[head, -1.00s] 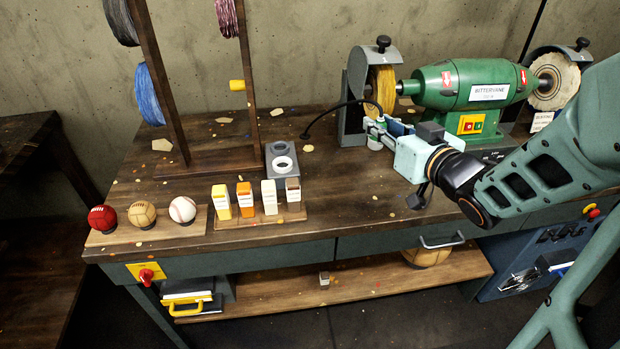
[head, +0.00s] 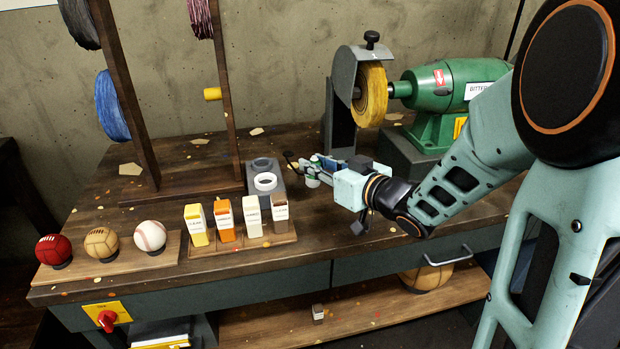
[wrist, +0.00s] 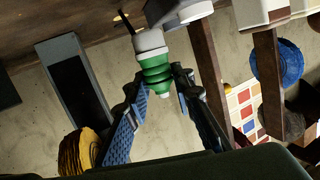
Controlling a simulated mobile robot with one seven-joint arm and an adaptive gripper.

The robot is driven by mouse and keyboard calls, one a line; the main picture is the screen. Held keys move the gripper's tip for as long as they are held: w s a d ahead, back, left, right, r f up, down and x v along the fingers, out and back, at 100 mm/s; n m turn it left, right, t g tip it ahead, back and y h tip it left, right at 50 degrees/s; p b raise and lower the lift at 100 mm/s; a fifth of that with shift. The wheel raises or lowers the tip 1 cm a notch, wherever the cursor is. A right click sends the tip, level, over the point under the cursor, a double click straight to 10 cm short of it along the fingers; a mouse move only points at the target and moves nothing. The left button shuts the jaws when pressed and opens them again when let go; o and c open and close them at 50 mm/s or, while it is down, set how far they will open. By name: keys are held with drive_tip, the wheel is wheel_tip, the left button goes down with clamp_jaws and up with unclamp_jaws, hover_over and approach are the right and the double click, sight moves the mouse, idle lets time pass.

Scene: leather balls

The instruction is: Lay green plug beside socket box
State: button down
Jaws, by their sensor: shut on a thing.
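The green plug (wrist: 155,68), ribbed with a white collar, is between my blue-padded fingers in the wrist view. My gripper (wrist: 162,90) is shut on it. In the head view my gripper (head: 318,168) is just right of the socket box, over the bench; the plug (head: 312,179) shows there only as a small white and green piece. The grey socket box (head: 283,188) has two round openings, the nearer one ringed in white. I cannot tell whether the plug touches the bench.
The green grinder (head: 440,85) with its yellow wheel (head: 372,95) stands at the back right. The wooden spool rack (head: 130,100) is behind left. A row of small cartons (head: 225,220) and a ball board (head: 100,262) sit at the front left.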

drive_tip(key=w+f, duration=0.1)
drive_tip(key=a+f, duration=0.1)
drive_tip(key=w+a+f+b, duration=0.1)
drive_tip(key=f, duration=0.1)
drive_tip(key=shift+w, duration=0.3)
wheel_tip(320, 180, down, 3)
drive_tip(key=shift+w+f+b, duration=0.1)
drive_tip(key=shift+b, duration=0.45)
drive_tip(key=c, duration=2.1)
unclamp_jaws()
drive_tip(key=shift+f, duration=0.1)
drive_tip(key=o, duration=0.4)
drive_tip(key=shift+o, duration=0.2)
